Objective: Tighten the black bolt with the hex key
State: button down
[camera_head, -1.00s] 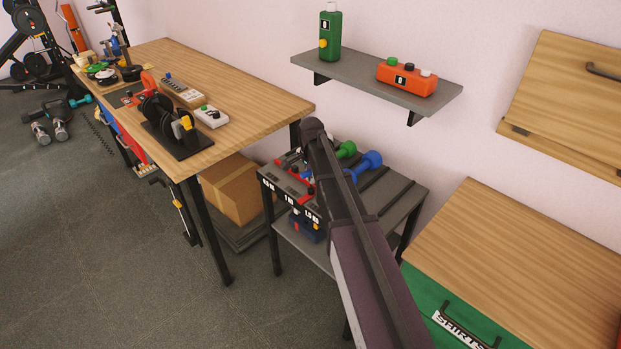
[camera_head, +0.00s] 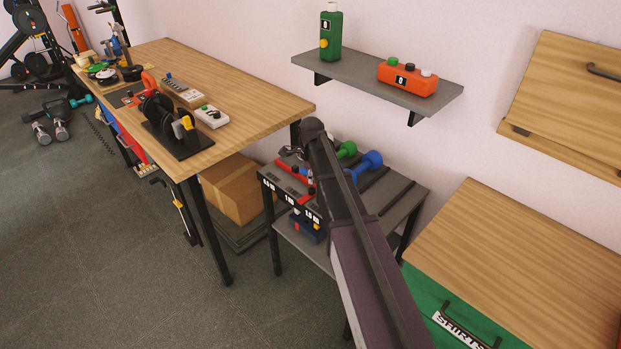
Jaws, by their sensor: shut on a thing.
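My arm (camera_head: 345,215) reaches up from the bottom of the head view to a dark joint over the small grey rack. My gripper does not show; the arm or its far side hides it. A small dark, shiny piece (camera_head: 291,152) shows left of the arm joint, above the rack; I cannot tell what it is. I cannot make out the hex key or the black bolt among the small things here.
The grey rack (camera_head: 402,199) holds a green dumbbell (camera_head: 346,149) and a blue dumbbell (camera_head: 370,160). A wooden workbench (camera_head: 240,93) with several tools stands left. A wall shelf (camera_head: 350,73) carries a green bottle-shaped device and an orange box. A wooden-topped cabinet (camera_head: 530,260) stands right.

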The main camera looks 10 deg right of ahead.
jog(key=shift+m, duration=2.2)
jog(key=c, duration=0.7)
grip_release()
jog(key=shift+n, duration=0.3)
